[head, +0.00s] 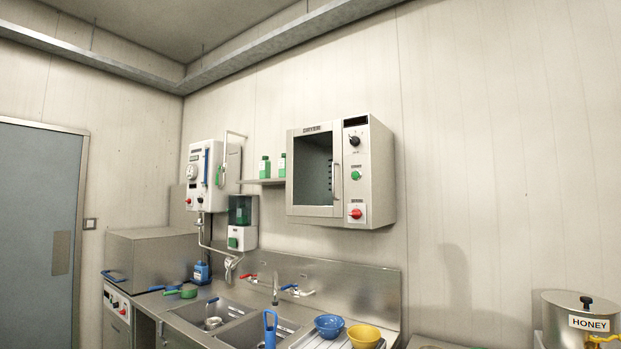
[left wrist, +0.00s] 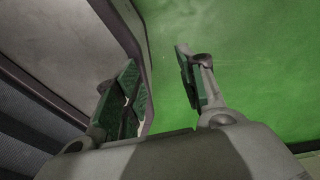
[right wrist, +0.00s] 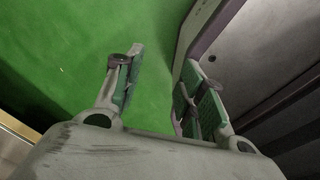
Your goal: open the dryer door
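The dryer (head: 341,175) is a steel box mounted on the wall, right of centre in the head view. Its door (head: 312,170) has a dark window and looks shut. A slim upright handle (head: 337,181) is at the door's right edge. Neither gripper shows in the head view. My left gripper (left wrist: 157,64) is open and empty above green floor. My right gripper (right wrist: 163,62) is also open and empty above green floor. The dryer is in neither wrist view.
Below the dryer is a steel sink counter (head: 348,290) with taps, a blue bowl (head: 328,326) and a yellow bowl (head: 364,335). A shelf with green bottles (head: 265,168) is left of the dryer. A honey pot (head: 578,318) stands at the lower right. The wall right of the dryer is bare.

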